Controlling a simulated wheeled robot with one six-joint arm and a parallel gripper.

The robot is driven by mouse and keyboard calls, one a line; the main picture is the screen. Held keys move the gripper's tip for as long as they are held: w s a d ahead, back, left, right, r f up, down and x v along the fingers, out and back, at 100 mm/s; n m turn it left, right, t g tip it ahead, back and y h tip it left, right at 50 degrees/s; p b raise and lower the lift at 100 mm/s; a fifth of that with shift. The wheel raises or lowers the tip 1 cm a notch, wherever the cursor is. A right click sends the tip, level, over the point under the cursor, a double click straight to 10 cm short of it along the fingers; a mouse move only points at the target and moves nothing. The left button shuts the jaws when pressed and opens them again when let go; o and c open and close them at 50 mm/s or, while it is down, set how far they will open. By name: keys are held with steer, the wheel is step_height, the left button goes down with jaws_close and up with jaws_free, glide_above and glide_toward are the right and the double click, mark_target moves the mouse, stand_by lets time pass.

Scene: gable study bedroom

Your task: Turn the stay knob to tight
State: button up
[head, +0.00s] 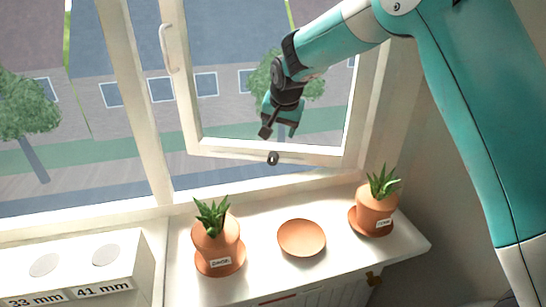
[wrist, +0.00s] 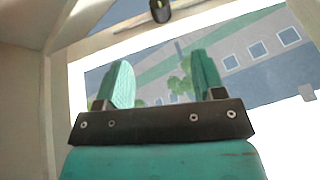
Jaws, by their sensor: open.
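The stay knob (head: 273,158) is a small dark knob at the bottom rail of the window sash (head: 215,148). In the wrist view the knob (wrist: 160,10) shows at the top edge, partly cut off. Its exact turn is too small to read. My gripper (head: 279,122) is in front of the window glass, above the knob in the head view and apart from it. In the wrist view my gripper (wrist: 162,75) has its two teal fingers spread, with nothing between them.
On the sill (head: 270,205) below stand two potted plants (head: 217,238) (head: 377,205), on saucers, with an empty terracotta saucer (head: 301,238) between them. A white box (head: 70,272) with size labels is at lower left. The sash has a white handle (head: 168,48) on its left side.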

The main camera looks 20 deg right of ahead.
mark_target(273, 157)
steer(key=p+x, duration=0.3)
steer(key=x, duration=1.3)
steer(key=shift+s, duration=0.1)
steer(key=c, duration=0.9)
